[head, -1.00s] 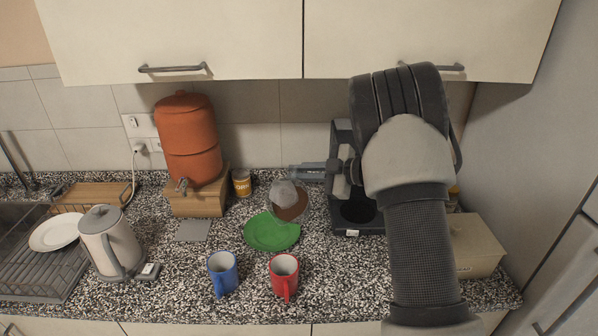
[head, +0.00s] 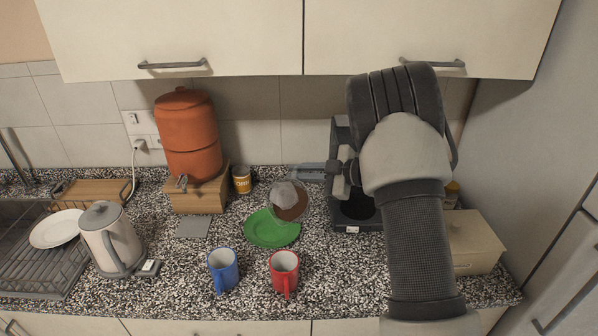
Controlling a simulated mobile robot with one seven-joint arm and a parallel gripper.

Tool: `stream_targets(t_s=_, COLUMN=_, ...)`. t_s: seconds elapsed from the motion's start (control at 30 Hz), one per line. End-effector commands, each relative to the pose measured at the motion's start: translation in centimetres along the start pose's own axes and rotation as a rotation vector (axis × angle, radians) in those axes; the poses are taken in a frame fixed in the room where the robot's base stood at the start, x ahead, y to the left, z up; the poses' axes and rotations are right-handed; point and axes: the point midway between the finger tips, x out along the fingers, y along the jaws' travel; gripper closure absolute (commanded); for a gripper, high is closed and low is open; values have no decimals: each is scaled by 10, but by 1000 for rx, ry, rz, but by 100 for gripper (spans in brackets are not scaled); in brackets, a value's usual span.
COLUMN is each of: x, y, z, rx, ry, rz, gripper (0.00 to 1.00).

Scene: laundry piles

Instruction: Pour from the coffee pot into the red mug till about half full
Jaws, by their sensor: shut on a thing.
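The glass coffee pot (head: 290,202) holds dark brown coffee and has a grey lid. It is in the air over the green plate, tilted, with its handle side toward my gripper. My gripper (head: 325,172) is shut on the pot, partly hidden behind my wrist and arm. The red mug (head: 284,272) stands upright on the counter in front of the plate, nearer the camera than the pot. The part of its inside that shows looks pale. The pot is apart from the mug.
A blue mug (head: 222,270) stands just left of the red mug. The green plate (head: 262,236) lies behind them. A black coffee machine (head: 350,218) stands to the right, with a beige box (head: 474,246) beyond. An orange dispenser (head: 188,135) and a kettle (head: 108,238) are at left.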

Motion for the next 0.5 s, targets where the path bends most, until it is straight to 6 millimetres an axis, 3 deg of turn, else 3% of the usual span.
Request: stream_targets(t_s=0.5, x=2, y=-3, z=2, rx=-9, ry=3, rz=5, gripper=100)
